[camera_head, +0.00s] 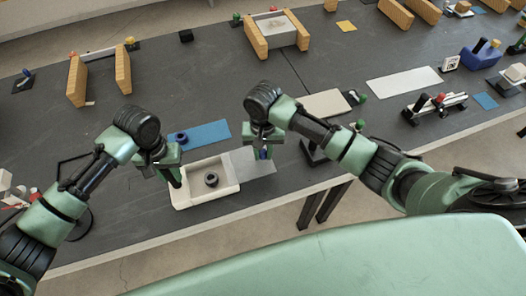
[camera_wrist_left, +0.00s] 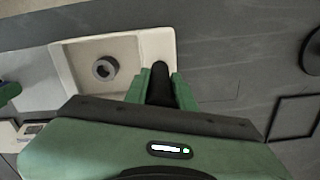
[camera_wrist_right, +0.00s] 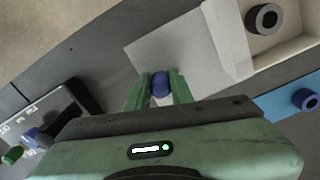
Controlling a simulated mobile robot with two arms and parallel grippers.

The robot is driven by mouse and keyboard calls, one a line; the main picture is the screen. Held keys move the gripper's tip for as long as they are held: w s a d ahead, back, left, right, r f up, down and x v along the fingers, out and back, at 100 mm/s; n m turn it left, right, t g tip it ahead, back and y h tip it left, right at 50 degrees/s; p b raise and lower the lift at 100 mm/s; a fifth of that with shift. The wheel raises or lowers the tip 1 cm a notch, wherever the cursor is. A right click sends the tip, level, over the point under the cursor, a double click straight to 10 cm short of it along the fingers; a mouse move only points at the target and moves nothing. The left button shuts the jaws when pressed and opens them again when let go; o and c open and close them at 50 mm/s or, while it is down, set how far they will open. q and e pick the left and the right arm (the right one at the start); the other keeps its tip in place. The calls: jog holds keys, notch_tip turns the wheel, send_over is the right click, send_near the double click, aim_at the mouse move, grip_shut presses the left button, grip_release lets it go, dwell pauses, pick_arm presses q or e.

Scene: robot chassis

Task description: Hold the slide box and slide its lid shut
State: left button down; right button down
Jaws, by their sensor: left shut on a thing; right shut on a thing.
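The slide box (camera_head: 190,199) is a cream tray at the table's front edge, with a dark ring (camera_head: 211,180) inside. Its grey lid (camera_head: 262,170) sticks out to the right, leaving most of the box open. My left gripper (camera_head: 171,173) is shut on a black handle (camera_wrist_left: 160,82) at the box's left end. My right gripper (camera_head: 263,148) is shut on the blue knob (camera_wrist_right: 160,85) on the lid.
A blue mat (camera_head: 208,132) with a blue ring (camera_head: 181,137) lies just behind the box. A beige mat (camera_head: 324,104) and a black stand (camera_head: 314,152) are to the right. Wooden blocks (camera_head: 77,82) stand further back. Bare table lies left of the box.

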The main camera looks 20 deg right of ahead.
pick_arm(q)
jog(key=shift+s+f, duration=0.25)
jog(key=shift+f, duration=0.1)
dwell(0.6)
pick_arm(e)
jog(key=a, duration=1.2)
jog(key=shift+a, duration=0.35)
jog(key=c, duration=1.2)
grip_release()
jog(key=shift+a, duration=0.1)
jog(key=shift+c, duration=0.2)
jog(key=shift+r, duration=0.1)
notch_tip(320, 180, up, 12)
